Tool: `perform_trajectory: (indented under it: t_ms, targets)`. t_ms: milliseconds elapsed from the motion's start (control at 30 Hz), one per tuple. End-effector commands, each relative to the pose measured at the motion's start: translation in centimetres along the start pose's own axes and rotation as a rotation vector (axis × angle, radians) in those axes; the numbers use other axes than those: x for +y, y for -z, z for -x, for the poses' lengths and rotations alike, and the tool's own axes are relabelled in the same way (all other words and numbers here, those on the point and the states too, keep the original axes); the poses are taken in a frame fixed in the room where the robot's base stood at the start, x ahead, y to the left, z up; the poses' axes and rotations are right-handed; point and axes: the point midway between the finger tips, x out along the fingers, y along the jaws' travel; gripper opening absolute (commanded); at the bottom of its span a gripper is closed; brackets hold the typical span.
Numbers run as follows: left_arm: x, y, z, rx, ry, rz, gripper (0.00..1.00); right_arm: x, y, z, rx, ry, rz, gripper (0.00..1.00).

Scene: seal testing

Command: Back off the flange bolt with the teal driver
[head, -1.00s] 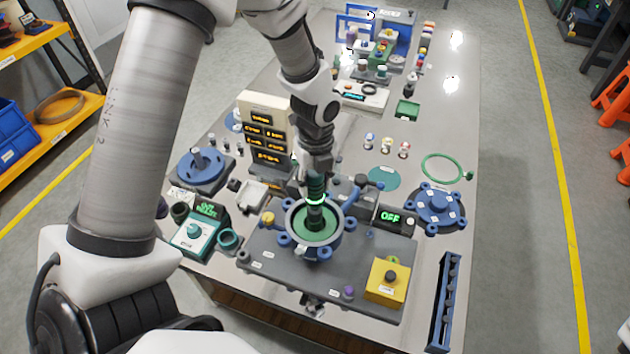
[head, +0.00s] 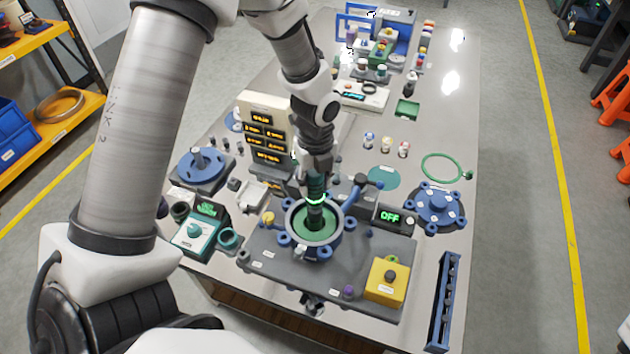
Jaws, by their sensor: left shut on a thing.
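My left gripper (head: 316,168) points down and is shut on the teal driver (head: 316,188), which stands upright with a lit green ring. The driver's dark lower end reaches into the round flange fixture (head: 293,222), over its green inner face (head: 325,235). Several blue lugs surround the fixture's rim. The flange bolt cannot be made out; whether the driver tip touches it is hidden. My right gripper is not in view.
The fixture sits on a grey base plate (head: 270,262) with a yellow button box (head: 386,281) at its right. A display reading OFF (head: 390,217) and a blue flange (head: 437,205) stand right. A teal-dial controller (head: 195,232) stands left. A blue rack (head: 445,300) lies front right.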

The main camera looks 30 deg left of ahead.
Motion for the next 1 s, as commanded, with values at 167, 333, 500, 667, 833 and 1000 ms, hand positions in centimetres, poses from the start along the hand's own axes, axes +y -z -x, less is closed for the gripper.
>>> perform_trajectory:
  t_ms: [167, 333, 500, 667, 833, 1000]
  targets:
    - [0.08, 0.05, -0.06, 0.002, -0.003, -0.001, 0.0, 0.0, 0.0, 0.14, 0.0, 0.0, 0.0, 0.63]
    - [0.09, 0.06, -0.04, 0.002, -0.003, -0.001, 0.0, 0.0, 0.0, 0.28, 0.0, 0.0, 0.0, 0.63]
    - [0.09, 0.06, -0.03, 0.002, -0.003, -0.001, 0.0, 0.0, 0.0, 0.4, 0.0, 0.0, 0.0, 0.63]
    - [0.09, 0.06, -0.02, 0.002, -0.003, 0.0, 0.0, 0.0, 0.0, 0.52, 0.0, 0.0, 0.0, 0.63]
    - [0.09, 0.06, 0.0, 0.002, -0.003, 0.0, 0.0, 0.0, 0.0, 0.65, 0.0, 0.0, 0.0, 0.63]
    - [0.09, 0.06, 0.0, 0.002, -0.003, 0.0, 0.0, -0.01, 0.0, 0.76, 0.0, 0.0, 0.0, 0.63]
